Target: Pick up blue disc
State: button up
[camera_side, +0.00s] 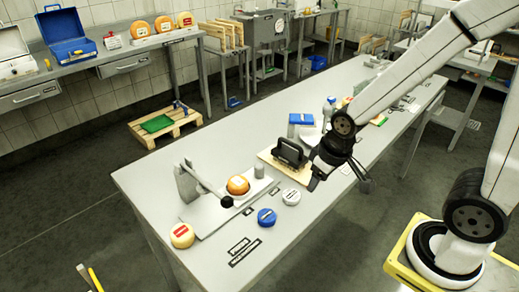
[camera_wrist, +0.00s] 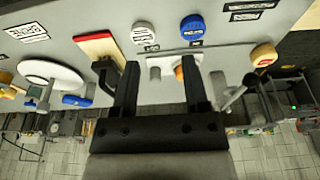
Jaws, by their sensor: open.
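The blue disc (camera_side: 266,217) lies flat on the grey table near its front edge in the side view, a white label on its top. It also shows at the top of the wrist view (camera_wrist: 192,27), beyond my fingertips. My gripper (camera_side: 340,184) is open and empty. It is above the table, to the right of the blue disc and apart from it. In the wrist view its two dark fingers (camera_wrist: 160,72) are spread, with nothing held between them.
A white disc (camera_side: 291,196) lies close to the blue disc. A yellow cheese (camera_side: 182,235) sits to the left. An orange cheese (camera_side: 238,184) rests on a slicer with a long lever arm. The front table edge is near.

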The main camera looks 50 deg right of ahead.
jog(key=o, duration=0.6)
